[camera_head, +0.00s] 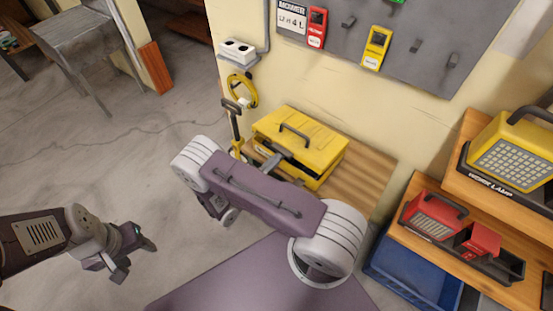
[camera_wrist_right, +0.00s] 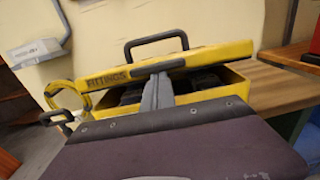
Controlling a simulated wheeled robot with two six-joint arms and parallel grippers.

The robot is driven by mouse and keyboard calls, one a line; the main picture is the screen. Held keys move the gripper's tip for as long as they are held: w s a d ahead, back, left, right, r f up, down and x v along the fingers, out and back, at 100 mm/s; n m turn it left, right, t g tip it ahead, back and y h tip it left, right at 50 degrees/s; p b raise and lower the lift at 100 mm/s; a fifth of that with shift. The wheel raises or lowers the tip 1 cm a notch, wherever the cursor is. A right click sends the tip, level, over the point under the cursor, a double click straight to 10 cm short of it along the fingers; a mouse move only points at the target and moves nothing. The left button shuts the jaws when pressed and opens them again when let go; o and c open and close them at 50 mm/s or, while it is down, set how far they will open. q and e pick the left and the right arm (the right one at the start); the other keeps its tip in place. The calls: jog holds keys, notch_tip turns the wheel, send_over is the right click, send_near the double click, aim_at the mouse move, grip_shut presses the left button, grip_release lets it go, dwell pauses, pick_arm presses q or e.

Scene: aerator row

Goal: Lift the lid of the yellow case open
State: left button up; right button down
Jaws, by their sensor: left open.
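The yellow case (camera_head: 318,158) stands on a wooden bench against the wall. Its lid (camera_head: 300,132), with a black handle on top, is partly raised. In the right wrist view the lid (camera_wrist_right: 205,62), lettered FITTINGS, is tilted above the case body (camera_wrist_right: 225,95), and dark contents show in the gap. My right gripper (camera_wrist_right: 158,92) is at the front of the case, its narrow fingers together and their tips at the underside of the lid's front edge. It also shows in the head view (camera_head: 275,158). My left gripper (camera_head: 137,262) is open and empty, low at left over the floor.
The wooden bench (camera_head: 368,170) has bare room right of the case. A yellow cable coil (camera_head: 242,92) hangs on the wall at left. Red lamps (camera_head: 432,215) and a large yellow lamp (camera_head: 515,148) stand on shelves at right, above a blue bin (camera_head: 410,275).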

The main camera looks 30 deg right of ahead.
aim_at(279, 150)
jog(key=shift+r, duration=0.3)
jog(key=shift+w+d+r+p, duration=0.1)
jog(key=shift+d+r+p, duration=0.05)
jog(key=shift+r+p, duration=0.4)
jog(key=shift+d+r+p, duration=0.15)
jog(key=shift+r+p, duration=0.35)
jog(key=shift+r, duration=0.05)
jog(key=shift+d+r+p, duration=0.2)
jog(key=shift+r+p, duration=0.1)
jog(key=shift+r, duration=0.05)
jog(key=shift+w+d+r+p, duration=0.1)
jog(key=shift+d+r+p, duration=0.1)
jog(key=shift+r+p, duration=0.3)
jog(key=shift+w+d+r+p, duration=0.1)
jog(key=shift+d+r+p, duration=0.05)
jog(key=shift+r+p, duration=0.35)
jog(key=shift+w+d+r+p, duration=0.1)
jog(key=shift+d+r+p, duration=0.2)
jog(key=shift+r, duration=0.1)
